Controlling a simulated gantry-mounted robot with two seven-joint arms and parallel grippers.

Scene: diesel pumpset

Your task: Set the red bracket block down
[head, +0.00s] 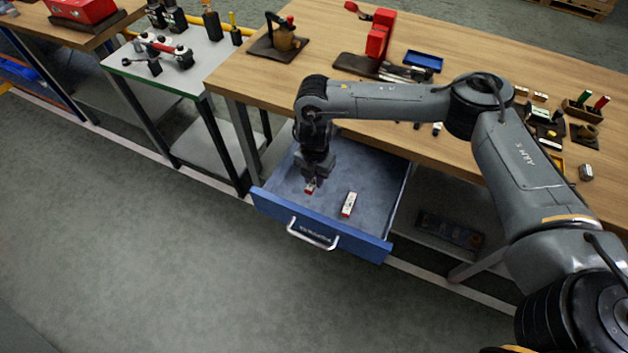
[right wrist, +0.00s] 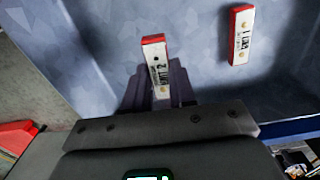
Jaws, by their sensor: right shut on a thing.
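My right gripper (head: 313,179) is inside the open blue drawer and points down. It is shut on a small red-and-white block (head: 310,188), the red bracket block. In the right wrist view the block (right wrist: 154,61) stands out beyond my gripper (right wrist: 158,88), its white labelled face and red end visible. Its lower part is hidden between the fingers. I cannot tell whether it touches the drawer floor. A second, similar red-and-white block (head: 348,204) lies in the drawer to the right, apart from the held one; it also shows in the right wrist view (right wrist: 241,35). My left gripper is not in view.
The blue drawer (head: 352,250) is pulled out from under the wooden bench (head: 255,83), with a metal handle (head: 312,235) on its front. Its floor is mostly bare. A red clamp-like device (head: 380,35), a blue tray (head: 423,61) and several small parts stand on the bench.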

